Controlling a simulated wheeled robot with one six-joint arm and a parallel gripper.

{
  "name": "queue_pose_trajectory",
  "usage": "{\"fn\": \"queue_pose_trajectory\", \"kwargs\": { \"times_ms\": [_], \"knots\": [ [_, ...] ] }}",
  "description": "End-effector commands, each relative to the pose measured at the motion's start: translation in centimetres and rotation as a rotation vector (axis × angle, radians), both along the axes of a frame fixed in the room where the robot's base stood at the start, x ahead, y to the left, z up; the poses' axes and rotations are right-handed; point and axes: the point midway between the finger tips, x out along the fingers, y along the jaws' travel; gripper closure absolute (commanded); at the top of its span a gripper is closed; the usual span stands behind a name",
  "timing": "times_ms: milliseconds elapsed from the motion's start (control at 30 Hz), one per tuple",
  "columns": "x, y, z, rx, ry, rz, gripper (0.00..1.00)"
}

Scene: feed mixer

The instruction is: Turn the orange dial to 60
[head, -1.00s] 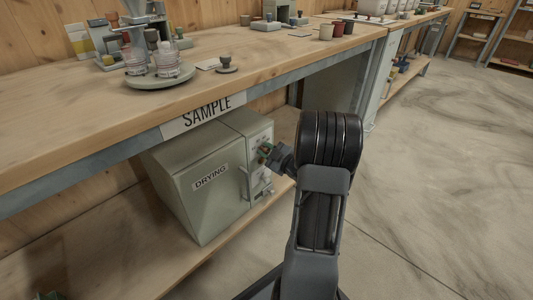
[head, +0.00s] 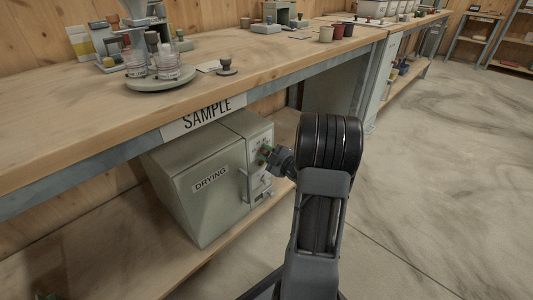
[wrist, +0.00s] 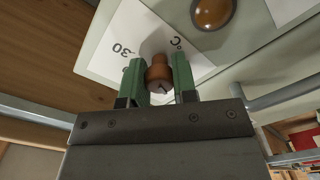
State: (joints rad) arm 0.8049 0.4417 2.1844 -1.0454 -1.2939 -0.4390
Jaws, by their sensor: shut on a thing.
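The orange dial (wrist: 159,73) sits on a white scale plate (wrist: 112,38) in the wrist view. The plate shows "30" and "°C"; other numbers are hidden, and I cannot read the dial's setting. A small dark mark shows on the dial's end. My gripper (wrist: 157,78) has its green fingers shut on the dial, one on each side. In the head view my gripper (head: 266,154) is at the front panel of the grey-green oven (head: 205,180) labelled DRYING. The dial is mostly hidden there.
A round amber knob or lamp (wrist: 212,12) is on the panel near the plate. The workbench (head: 110,110) overhangs the oven. Open floor (head: 440,190) lies to the right.

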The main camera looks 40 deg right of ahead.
Motion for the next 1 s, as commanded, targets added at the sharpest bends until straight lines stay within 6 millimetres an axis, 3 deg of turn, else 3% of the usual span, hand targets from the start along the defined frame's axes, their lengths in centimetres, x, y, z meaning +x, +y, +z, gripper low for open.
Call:
{"fn": "queue_pose_trajectory", "kwargs": {
  "times_ms": [300,600,767,1000],
  "knots": [
    [0.0,0.0,0.0,-0.001,-0.001,0.001,0.48],
    [-0.5,-0.2,0.1,0.000,0.000,-0.002,0.48],
    [-2.7,-0.6,0.3,0.002,0.002,-0.005,0.48],
    [-7.6,-1.5,0.3,0.001,0.000,-0.005,0.48]
  ]
}}
